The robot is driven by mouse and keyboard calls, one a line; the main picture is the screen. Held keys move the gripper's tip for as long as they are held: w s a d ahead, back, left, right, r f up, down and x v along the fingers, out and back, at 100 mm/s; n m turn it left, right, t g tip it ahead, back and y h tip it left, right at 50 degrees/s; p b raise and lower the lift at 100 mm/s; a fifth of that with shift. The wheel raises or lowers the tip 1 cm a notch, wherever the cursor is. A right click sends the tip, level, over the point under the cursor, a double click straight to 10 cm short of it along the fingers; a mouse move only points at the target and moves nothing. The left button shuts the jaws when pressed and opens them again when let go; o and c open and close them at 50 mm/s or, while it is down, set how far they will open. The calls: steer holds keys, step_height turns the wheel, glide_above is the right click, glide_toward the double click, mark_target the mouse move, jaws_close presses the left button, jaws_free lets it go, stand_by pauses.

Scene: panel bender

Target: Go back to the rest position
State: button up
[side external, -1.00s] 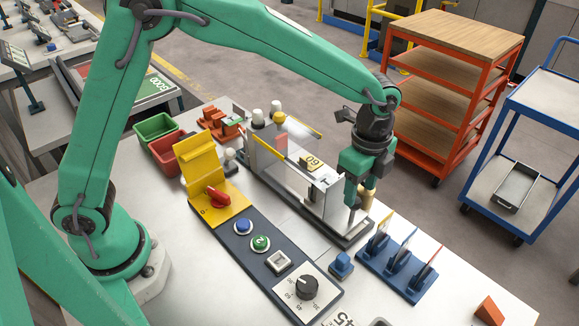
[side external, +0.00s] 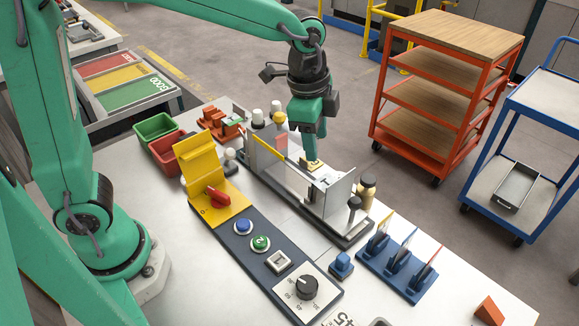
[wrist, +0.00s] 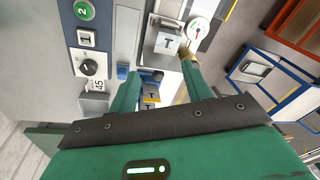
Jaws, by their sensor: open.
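My gripper (side external: 311,160) is open and points down above the clear-walled bender station (side external: 338,205) in the side view. Its fingers (wrist: 158,85) stand apart in the wrist view, and I see nothing held between them. I cannot tell how far the fingertips are above the station.
The control panel (side external: 262,240) has a raised yellow cover (side external: 201,168), a red knob, buttons and a dial (side external: 307,287). A blue rack (side external: 398,262) stands at front right. Green (side external: 156,126) and red (side external: 165,153) bins are behind. An orange trolley (side external: 440,90) and blue cart (side external: 520,150) stand beyond the table.

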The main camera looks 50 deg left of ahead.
steer(key=s+a+r+n+t, duration=0.3)
steer(key=s+a+n, duration=0.9)
steer(key=s, duration=0.4)
steer(key=shift+s+a+r+t+y, duration=0.15)
steer(key=shift+a+r+t+y, duration=0.2)
steer(key=shift+a+r, duration=0.45)
steer(key=shift+o, duration=0.2)
steer(key=shift+a+f, duration=0.1)
steer(key=shift+f, duration=0.05)
